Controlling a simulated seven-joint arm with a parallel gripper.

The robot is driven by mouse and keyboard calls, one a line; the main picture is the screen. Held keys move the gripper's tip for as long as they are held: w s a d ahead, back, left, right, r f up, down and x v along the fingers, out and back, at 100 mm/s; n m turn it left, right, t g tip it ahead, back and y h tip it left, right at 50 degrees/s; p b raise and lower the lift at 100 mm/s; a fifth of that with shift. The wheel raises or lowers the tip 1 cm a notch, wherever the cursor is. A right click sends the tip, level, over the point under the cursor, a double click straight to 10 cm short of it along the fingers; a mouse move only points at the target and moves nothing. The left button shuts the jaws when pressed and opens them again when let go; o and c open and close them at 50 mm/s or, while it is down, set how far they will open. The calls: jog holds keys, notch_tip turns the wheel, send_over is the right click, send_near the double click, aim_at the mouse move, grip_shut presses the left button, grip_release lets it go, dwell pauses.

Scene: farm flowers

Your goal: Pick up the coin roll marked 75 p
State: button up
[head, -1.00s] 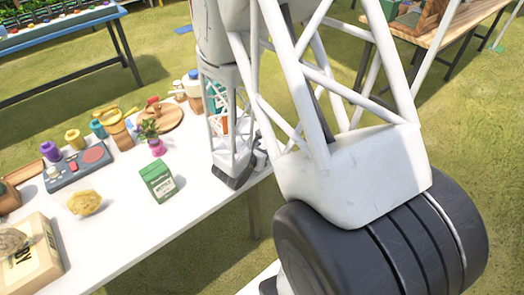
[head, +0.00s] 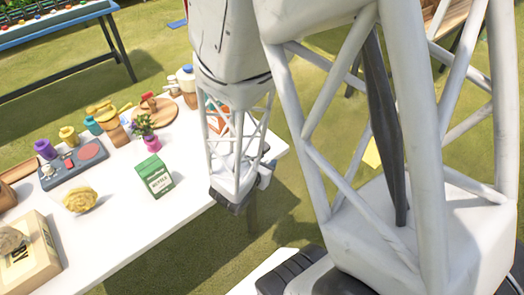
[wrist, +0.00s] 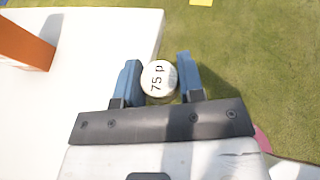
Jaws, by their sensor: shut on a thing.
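The coin roll (wrist: 159,78) shows its round white end with "75 p" on it in the wrist view. My gripper (wrist: 160,75) is shut on it, with one blue finger on each side. The roll appears right at the edge of the white table, with grass beyond. Whether it touches the table cannot be told. In the head view my own arm hides the roll and most of the gripper, at the table's right end.
The white table (head: 105,235) holds a green carton (head: 154,178), a potted plant (head: 148,140), a grey board with coloured parts (head: 73,166) and a tan box (head: 25,262). An orange object (wrist: 25,42) stands left of the gripper. Grass lies beyond the table edge.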

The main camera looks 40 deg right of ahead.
jog(key=shift+s+a+r, duration=0.15)
jog(key=shift+s+a, duration=0.35)
jog(key=shift+s, duration=0.4)
jog(key=shift+s+a+r, duration=0.1)
jog(key=shift+s+a, duration=0.35)
jog(key=shift+s, duration=0.4)
